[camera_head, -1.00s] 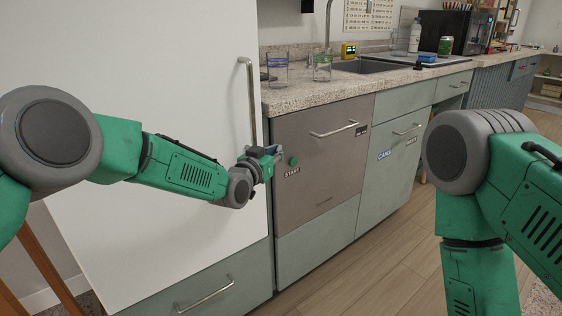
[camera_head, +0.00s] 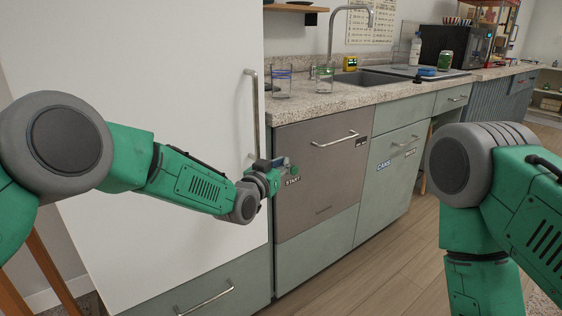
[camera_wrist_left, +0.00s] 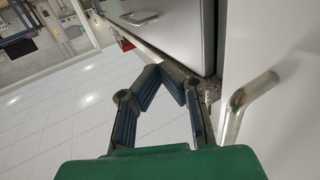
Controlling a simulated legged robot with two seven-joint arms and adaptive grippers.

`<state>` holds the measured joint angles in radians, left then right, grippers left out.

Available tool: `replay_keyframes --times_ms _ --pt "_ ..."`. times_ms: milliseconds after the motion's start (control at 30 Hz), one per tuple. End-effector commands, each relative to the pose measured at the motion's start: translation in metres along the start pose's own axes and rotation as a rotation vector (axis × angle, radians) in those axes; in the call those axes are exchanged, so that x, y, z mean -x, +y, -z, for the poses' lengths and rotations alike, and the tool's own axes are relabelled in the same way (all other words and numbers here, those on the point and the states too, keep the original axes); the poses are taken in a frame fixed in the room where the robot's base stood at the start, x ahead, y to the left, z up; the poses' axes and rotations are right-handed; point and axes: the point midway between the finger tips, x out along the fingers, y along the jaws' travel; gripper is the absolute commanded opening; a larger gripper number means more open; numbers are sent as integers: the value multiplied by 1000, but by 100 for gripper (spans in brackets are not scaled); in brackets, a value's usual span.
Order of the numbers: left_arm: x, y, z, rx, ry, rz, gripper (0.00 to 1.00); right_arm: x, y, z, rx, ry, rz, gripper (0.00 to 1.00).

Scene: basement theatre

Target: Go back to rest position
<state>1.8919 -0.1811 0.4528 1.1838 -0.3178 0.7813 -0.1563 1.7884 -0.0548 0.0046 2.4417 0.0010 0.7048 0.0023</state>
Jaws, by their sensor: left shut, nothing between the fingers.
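My left gripper (camera_head: 278,164) is stretched out in front of the white fridge-like door, near the lower end of its long metal handle (camera_head: 250,112). Its fingers are shut and empty, and overlap the edge of the brown-grey front panel (camera_head: 318,205) marked START. In the left wrist view the fingertips (camera_wrist_left: 172,72) come together with nothing between them, and a metal handle (camera_wrist_left: 245,100) stands to their right, apart from them. My right arm shows at the right of the head view, hanging down; its gripper is out of view.
The stone counter (camera_head: 345,100) holds two glasses (camera_head: 281,83), a sink (camera_head: 370,77) and a tall tap (camera_head: 350,25). Green cabinets (camera_head: 395,185) run below it. A lower drawer handle (camera_head: 205,297) juts out below the white door. The wooden floor (camera_head: 375,265) is clear in the middle.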

Motion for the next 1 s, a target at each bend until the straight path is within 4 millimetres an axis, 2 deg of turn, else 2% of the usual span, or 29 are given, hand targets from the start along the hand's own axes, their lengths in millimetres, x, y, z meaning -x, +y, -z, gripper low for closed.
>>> replay_keyframes --times_ms 33,100,333,533,667,767,867,900,967,1000 --pt "6 20 3 -2 -8 -11 0 10 0 1 0 1 0 82" --pt "12 38 0 -3 -11 -12 0 15 0 2 0 3 0 82" --pt "30 79 -2 -5 -13 -13 0 26 0 2 0 3 0 82" --pt "40 90 -8 -1 -25 -11 0 30 0 2 0 2 0 82" --pt "63 79 -40 10 -119 -5 0 37 0 3 0 2 0 82" --pt "103 62 -85 34 -264 11 0 46 0 3 0 2 0 82" --pt "160 42 -133 65 -436 39 0 57 0 4 0 2 0 82" --pt "185 34 -150 79 -503 52 0 61 0 4 0 2 0 82" --pt "224 24 -172 103 -606 76 0 67 0 4 0 2 0 82" --pt "252 18 -185 119 -671 93 0 70 0 4 0 2 0 82"
